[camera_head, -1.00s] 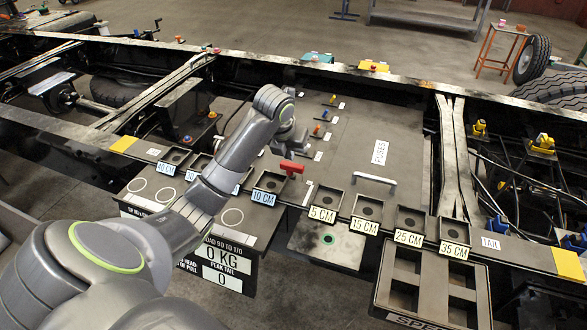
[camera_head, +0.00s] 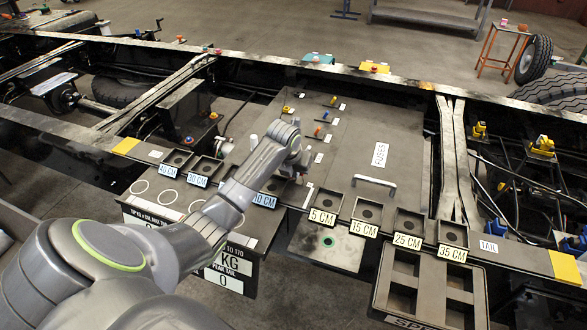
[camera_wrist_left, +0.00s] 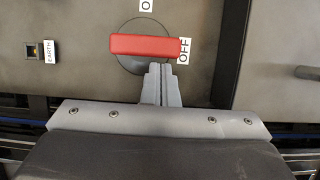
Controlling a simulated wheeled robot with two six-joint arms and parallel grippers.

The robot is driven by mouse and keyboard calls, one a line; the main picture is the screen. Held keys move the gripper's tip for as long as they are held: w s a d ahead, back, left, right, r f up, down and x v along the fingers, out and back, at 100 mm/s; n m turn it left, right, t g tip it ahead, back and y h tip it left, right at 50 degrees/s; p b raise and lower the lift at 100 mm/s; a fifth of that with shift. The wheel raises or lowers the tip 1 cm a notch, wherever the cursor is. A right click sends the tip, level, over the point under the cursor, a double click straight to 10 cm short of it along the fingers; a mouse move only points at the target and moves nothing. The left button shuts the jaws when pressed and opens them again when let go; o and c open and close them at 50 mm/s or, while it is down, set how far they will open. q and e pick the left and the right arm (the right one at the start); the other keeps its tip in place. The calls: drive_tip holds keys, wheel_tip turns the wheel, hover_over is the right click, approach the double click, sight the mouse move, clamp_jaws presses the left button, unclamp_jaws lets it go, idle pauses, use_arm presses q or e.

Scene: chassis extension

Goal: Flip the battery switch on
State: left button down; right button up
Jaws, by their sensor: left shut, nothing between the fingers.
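The battery switch (camera_wrist_left: 130,45) has a red bar handle on a round grey disc in the left wrist view. The bar lies level in that view, its right end against the OFF label (camera_wrist_left: 184,52). In the head view, my left wrist and gripper (camera_head: 298,168) hide the switch. My right gripper is not in view.
A panel (camera_head: 345,145) with a FUSES label and a metal handle (camera_head: 374,182) lies right of the gripper. Several small trays with CM labels line the front rail. An EARTH socket (camera_wrist_left: 38,50) is left of the switch.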

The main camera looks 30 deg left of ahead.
use_arm(q)
drive_tip(key=shift+w+d+r+n, duration=0.1)
drive_tip(key=shift+n, duration=0.2)
drive_tip(key=shift+n+y+p, duration=0.3)
drive_tip(key=shift+n+p, duration=0.1)
drive_tip(key=shift+n, duration=0.1)
